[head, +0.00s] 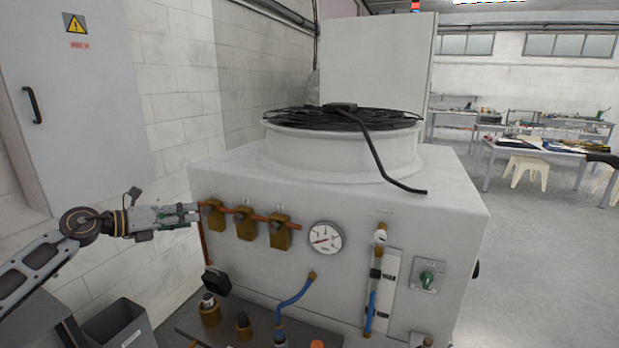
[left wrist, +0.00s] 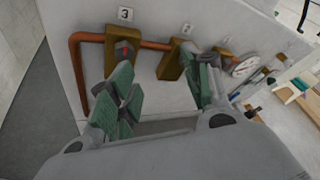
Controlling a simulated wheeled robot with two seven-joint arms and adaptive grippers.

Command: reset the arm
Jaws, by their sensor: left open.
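My left gripper (head: 193,213) comes in from the left in the head view, beside the left end of the washer's front panel. In the left wrist view the left gripper (left wrist: 165,85) has its two green-padded fingers spread apart with nothing between them. The fingers point at the copper pipe (left wrist: 90,37) and the brass valve blocks (left wrist: 172,62) on the panel. Whether a fingertip touches a valve block cannot be told. The washer (head: 300,205) is a large white machine with a round pressure gauge (head: 325,238). My right gripper is not in view.
A grey electrical cabinet (head: 90,110) hangs on the wall at left. A grey bin (head: 122,325) stands below my left arm. Hoses and fittings (head: 295,292) project from the washer's lower front. Open floor (head: 540,260) lies to the right, with work tables (head: 535,147) behind.

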